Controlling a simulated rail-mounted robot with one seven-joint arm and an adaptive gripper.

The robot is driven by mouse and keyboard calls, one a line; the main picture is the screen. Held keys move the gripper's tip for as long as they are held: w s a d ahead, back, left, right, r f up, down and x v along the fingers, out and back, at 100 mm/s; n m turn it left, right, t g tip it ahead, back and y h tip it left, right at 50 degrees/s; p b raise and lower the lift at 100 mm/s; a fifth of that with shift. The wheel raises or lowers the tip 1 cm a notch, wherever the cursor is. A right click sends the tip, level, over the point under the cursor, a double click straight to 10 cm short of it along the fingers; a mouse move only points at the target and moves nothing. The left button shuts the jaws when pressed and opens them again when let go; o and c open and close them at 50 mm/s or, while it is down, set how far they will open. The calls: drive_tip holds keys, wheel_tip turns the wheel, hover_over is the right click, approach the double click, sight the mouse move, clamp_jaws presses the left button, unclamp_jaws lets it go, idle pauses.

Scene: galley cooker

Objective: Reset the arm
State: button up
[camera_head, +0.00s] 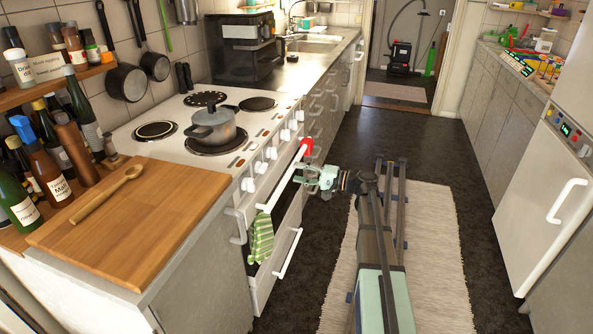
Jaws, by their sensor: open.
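My gripper (308,180) is at the front of the white cooker (185,175), close to its upper front handle bar (283,185). It is open, with pale green fingers pointing left toward the cooker, and I see nothing held in it. I cannot tell whether a fingertip touches the bar. My arm (376,240) reaches from the bottom of the view above the floor rug. A small round red thing (306,146) shows at the far end of the bar, just above the gripper.
A green striped towel (261,237) hangs on the cooker front. A wooden board (130,212) with a spoon (107,195) lies nearer. The light rug (433,240) right of my arm is clear.

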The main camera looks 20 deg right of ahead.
drive_tip(key=s+a+f+g+h+p, duration=0.1)
drive_tip(key=s+a+f+g+h, duration=0.1)
drive_tip(key=s+f, duration=0.45)
drive_tip(key=s+a+f+g+h+p, duration=0.1)
drive_tip(key=s+f+g+h, duration=0.15)
drive_tip(key=f, duration=0.75)
drive_tip(key=s+a+f+g+h, duration=0.2)
drive_tip(key=s+f, duration=0.3)
drive_tip(key=f, duration=0.4)
drive_tip(key=s+a+f+n+g+h+p, duration=0.1)
drive_tip(key=s+f+g+h+p, duration=0.15)
drive_tip(key=s+f, duration=0.45)
drive_tip(key=s+a+f+n+g+h+p, duration=0.1)
drive_tip(key=s+a+f+n+g, duration=0.2)
drive_tip(key=s, duration=0.7)
drive_tip(key=s+a+f+n+g+h+p, duration=0.1)
drive_tip(key=s+f+g+h+p, duration=0.1)
drive_tip(key=s, duration=1.1)
drive_tip(key=s+f+n+g+h+p, duration=0.1)
drive_tip(key=s+n+g+h+p, duration=0.1)
drive_tip(key=s, duration=1.2)
drive_tip(key=shift+a+f+g+h+p, duration=0.4)
drive_tip(key=shift+g+p, duration=0.2)
drive_tip(key=shift+p, duration=0.05)
